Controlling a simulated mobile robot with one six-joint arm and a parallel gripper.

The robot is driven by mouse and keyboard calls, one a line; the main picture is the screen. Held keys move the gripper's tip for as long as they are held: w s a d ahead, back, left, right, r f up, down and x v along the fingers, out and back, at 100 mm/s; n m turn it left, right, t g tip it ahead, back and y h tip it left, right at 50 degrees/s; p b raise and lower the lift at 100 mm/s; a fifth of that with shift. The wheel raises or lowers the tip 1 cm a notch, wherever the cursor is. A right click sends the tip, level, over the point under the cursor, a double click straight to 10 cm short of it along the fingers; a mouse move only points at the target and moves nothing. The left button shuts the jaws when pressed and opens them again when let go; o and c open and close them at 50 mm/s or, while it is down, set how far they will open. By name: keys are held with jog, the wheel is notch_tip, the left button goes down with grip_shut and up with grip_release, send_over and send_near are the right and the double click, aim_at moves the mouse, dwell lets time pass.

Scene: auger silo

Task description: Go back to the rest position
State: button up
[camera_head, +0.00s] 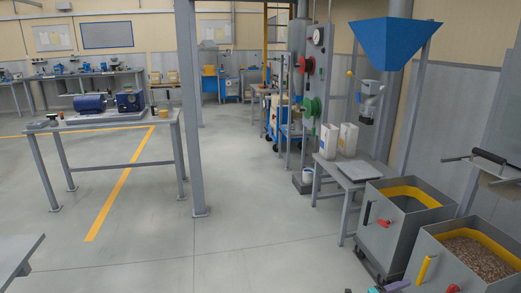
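I cannot make out my gripper in the head view, so its pose and its fingers are not shown. Small dark, purple and teal shapes are cut off at the bottom edge, right of centre; I cannot tell what they are. A blue hopper (392,42) stands on grey legs at the upper right. A grey outlet fitting (369,100) shows below it, with a yellow knob (349,73) to its left.
A grey bin (386,236) with a yellow inner rim stands at the lower right, beside a bin of brown pellets (480,258). A small table (357,170) bears white containers (348,139). A grey post (188,110) stands left of centre. Open floor (250,225) lies in the middle.

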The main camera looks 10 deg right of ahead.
jog(key=w+a+r+n+t+y+p, duration=0.1)
jog(key=w+a+n+t+y+p, duration=0.35)
jog(key=a, duration=0.65)
jog(key=w+a+r+n+t+y+p, duration=0.1)
jog(key=w+a+n+t+y+p, duration=0.1)
jog(key=w+a+n+t+p, duration=0.45)
jog(key=w+a+f+n+g+y, duration=0.1)
jog(key=a+f+n+y, duration=0.3)
jog(key=a, duration=0.8)
jog(key=w+a+f+n+y, duration=0.15)
jog(key=a+n+y, duration=0.4)
jog(key=a, duration=0.55)
jog(key=s+a+f+n+g+y+p, duration=0.2)
jog(key=s+a+f+n+g, duration=0.2)
jog(key=s+a, duration=0.25)
jog(key=s+a+f+n+g+y+p, duration=0.1)
jog(key=s+a+f+n+g, duration=0.3)
jog(key=s, duration=0.4)
jog(key=s+d+r+n+g+h, duration=0.1)
jog(key=s+n+g, duration=0.5)
jog(key=s, duration=1.6)
jog(key=g, duration=0.3)
jog(key=shift+s+d+r, duration=0.35)
jog(key=shift+d+r, duration=0.05)
